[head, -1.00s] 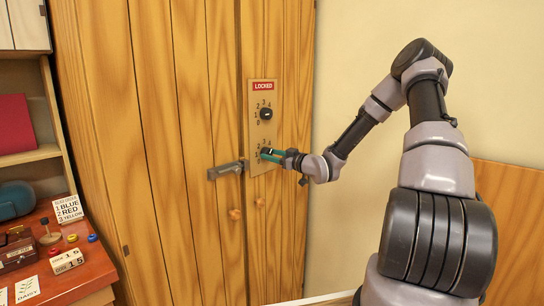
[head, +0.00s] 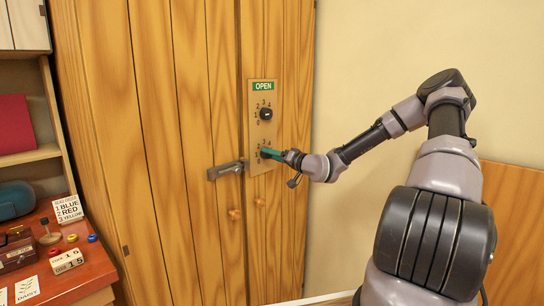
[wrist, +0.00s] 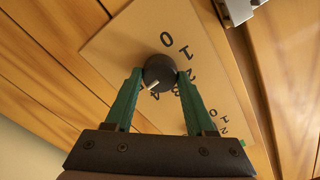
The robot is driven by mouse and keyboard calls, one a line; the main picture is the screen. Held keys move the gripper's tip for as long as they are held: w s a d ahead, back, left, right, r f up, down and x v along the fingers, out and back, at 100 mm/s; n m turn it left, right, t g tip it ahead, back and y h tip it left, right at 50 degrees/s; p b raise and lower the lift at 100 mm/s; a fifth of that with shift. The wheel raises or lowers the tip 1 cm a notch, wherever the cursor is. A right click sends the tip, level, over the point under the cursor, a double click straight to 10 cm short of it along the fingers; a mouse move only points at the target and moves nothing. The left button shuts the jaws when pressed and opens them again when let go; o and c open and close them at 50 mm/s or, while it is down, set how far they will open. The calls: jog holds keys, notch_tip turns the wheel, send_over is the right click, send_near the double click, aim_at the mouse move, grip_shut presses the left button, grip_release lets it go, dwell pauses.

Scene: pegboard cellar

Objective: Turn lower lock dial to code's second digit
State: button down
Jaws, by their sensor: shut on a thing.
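The lower lock dial is a dark round knob (wrist: 158,72) on a tan plate (head: 256,130) on the wooden cabinet door. My gripper (wrist: 160,74) has its two green fingers shut on the knob from both sides. In the head view my gripper (head: 267,153) covers most of this dial. The white pointer mark on the knob points down-left in the wrist view, towards a partly hidden 4. The upper dial (head: 266,114) is free, with digits around it. The sign (head: 263,86) above it is green and reads OPEN.
At lower left a red-brown desk (head: 85,284) holds a colour-order card (head: 67,209), number blocks (head: 67,261) that seem to read 1 5, and small coloured buttons. Bare wall is at right.

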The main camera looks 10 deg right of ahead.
jog(key=shift+m, duration=0.6)
jog(key=shift+c, duration=1.2)
grip_release()
jog(key=v, duration=1)
jog(key=shift+s+d, duration=0.2)
jog(key=shift+s, duration=0.15)
